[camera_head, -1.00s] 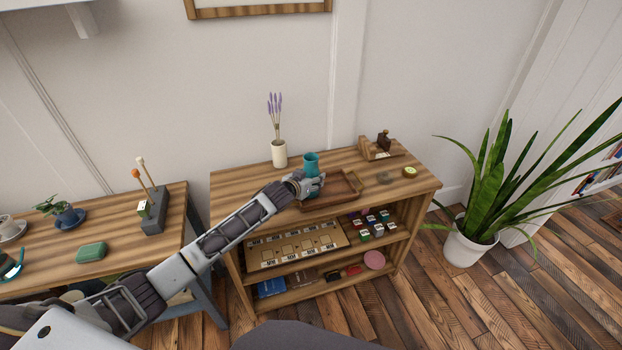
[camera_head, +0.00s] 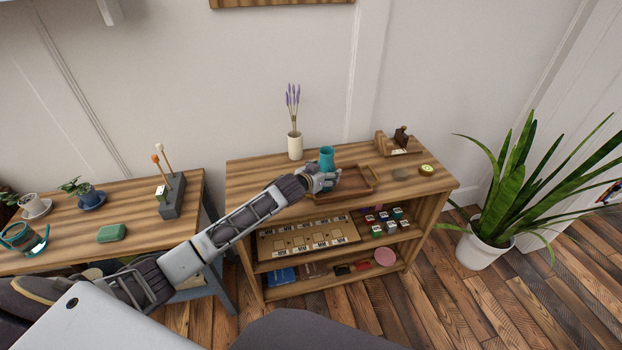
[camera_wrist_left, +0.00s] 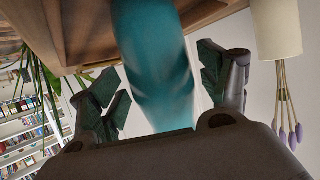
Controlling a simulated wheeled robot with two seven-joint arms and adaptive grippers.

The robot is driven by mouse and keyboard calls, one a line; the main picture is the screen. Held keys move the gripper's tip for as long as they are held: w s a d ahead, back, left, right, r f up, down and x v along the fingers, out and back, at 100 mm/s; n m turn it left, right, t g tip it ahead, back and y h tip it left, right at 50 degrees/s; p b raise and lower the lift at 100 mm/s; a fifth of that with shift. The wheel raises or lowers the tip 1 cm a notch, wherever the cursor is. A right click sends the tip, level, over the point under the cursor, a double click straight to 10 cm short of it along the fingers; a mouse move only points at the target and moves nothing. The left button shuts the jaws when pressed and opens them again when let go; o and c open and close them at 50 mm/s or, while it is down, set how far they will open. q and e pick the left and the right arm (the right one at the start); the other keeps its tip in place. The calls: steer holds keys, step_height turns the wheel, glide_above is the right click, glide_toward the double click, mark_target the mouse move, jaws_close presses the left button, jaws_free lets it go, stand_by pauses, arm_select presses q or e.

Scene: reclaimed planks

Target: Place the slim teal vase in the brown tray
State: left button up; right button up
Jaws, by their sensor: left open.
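The slim teal vase (camera_head: 327,156) stands upright near the back left corner of the brown tray (camera_head: 368,187) on the shelf top. My left gripper (camera_head: 328,180) is in front of the vase and hides its lower part. In the left wrist view the vase (camera_wrist_left: 155,60) lies between the two spread fingers (camera_wrist_left: 165,88), with a gap visible on each side. The vase's base is cut off there, so I cannot tell whether it rests inside the tray or beside it. My right gripper is not in view.
A cream vase with lavender (camera_head: 295,146) stands behind and left of the teal vase. A wooden holder (camera_head: 394,144), a grey stone (camera_head: 400,174) and a green round item (camera_head: 427,169) are to the right. The tray's visible floor is clear.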

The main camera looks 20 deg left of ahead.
arm_select(q)
steer(key=shift+v, duration=2)
steer(key=v, duration=0.6)
steer(key=shift+s+p, duration=0.25)
steer(key=shift+p, duration=0.1)
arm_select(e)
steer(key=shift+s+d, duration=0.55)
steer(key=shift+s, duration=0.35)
arm_select(q)
steer(key=shift+r, duration=0.1)
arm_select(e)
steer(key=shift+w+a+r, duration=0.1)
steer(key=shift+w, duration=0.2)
